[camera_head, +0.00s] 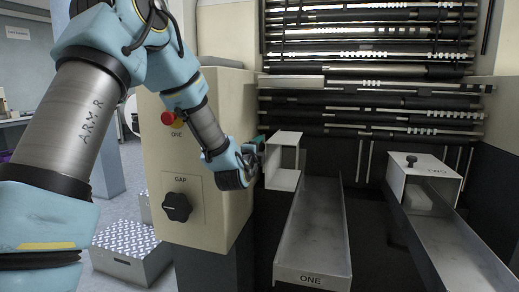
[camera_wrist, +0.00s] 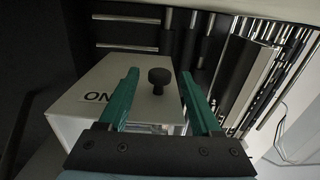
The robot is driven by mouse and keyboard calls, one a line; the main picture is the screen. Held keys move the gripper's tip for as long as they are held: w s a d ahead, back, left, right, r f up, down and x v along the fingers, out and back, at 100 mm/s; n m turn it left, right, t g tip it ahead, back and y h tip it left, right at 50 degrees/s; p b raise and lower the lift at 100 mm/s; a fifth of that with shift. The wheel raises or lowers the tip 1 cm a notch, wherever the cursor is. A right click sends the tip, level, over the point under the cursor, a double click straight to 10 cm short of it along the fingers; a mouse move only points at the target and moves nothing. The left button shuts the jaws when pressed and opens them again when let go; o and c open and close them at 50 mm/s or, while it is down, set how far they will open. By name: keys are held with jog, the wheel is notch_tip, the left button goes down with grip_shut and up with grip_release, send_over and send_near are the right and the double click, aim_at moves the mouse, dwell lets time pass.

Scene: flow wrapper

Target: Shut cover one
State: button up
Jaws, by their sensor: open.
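Cover one (camera_head: 284,178) is a white box-like cover at the far end of the tray marked ONE (camera_head: 318,225). In the head view it stands tipped up, its hollow side showing. In the wrist view its labelled face (camera_wrist: 85,112), with the letters "ON" visible, carries a black knob (camera_wrist: 159,78). My gripper (camera_head: 260,148) is at the left side of the cover. Its green fingers (camera_wrist: 160,95) are open, one on each side of the knob in the picture. I cannot tell whether they touch it.
Cover two (camera_head: 425,178) lies level over the right tray (camera_head: 455,250), its black knob on top. The beige cabinet (camera_head: 200,205) with a GAP dial (camera_head: 177,207) and a red button (camera_head: 168,118) stands close left of my gripper. Dark rollers (camera_head: 370,75) fill the back.

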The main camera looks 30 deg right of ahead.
grip_shut()
dwell(0.5)
dwell(0.9)
